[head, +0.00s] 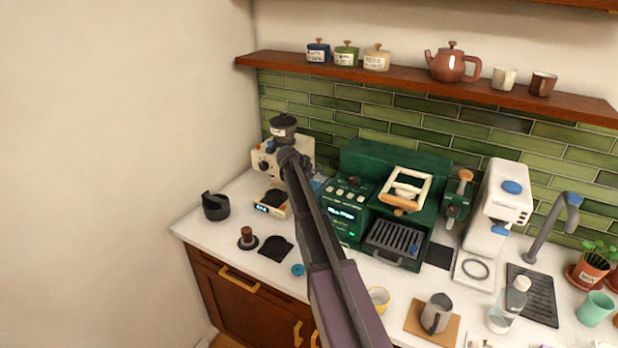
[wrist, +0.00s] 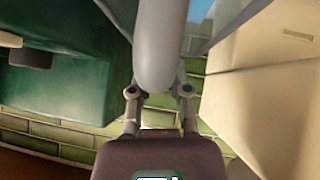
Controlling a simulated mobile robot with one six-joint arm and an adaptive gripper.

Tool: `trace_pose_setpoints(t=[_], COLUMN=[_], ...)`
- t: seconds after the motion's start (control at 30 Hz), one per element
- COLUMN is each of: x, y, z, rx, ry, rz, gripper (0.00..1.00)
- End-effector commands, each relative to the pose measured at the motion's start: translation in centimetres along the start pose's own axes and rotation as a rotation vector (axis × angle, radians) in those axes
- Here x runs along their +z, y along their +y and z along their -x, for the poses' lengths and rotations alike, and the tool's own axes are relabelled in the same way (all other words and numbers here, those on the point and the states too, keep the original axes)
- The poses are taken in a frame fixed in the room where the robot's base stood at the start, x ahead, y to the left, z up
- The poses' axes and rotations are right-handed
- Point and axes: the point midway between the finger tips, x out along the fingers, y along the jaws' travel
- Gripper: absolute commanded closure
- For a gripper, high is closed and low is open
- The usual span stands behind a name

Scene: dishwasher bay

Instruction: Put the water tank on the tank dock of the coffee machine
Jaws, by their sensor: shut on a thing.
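The green coffee machine (head: 372,158) stands against the tiled wall, and its side also shows in the wrist view (wrist: 60,85). A pale blue, see-through piece, apparently the water tank (head: 319,183), shows in the gap between the machine and the cream grinder, mostly behind my arm. In the wrist view my gripper (wrist: 159,88) is shut on a grey rounded bar, apparently the tank's handle (wrist: 160,45), with bluish clear walls beyond it. In the head view my arm hides the gripper. I cannot make out the tank dock or whether the tank touches it.
The cream grinder (head: 278,155) stands close on the left, also in the wrist view (wrist: 255,85). A wall shelf (head: 420,80) with canisters and a teapot runs above. A yellow cup (head: 378,298), a grey pitcher (head: 437,313) and a clear bottle (head: 505,310) stand in front.

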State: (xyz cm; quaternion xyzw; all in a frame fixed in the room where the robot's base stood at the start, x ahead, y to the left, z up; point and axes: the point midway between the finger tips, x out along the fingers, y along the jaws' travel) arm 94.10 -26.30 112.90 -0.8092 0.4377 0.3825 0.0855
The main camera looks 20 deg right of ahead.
Motion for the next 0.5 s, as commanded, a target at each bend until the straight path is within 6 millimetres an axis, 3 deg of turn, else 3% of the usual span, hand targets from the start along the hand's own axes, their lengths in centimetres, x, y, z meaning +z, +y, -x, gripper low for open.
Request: trace_pose_setpoints(t=[0.3,0.5], x=[-1.6,-0.7], y=[-0.1,-0.3], z=[-1.6,-2.3], rx=[0.000,0.000], ry=[0.002,0.002], rz=[0.001,0.002], gripper=[1.00,1.00])
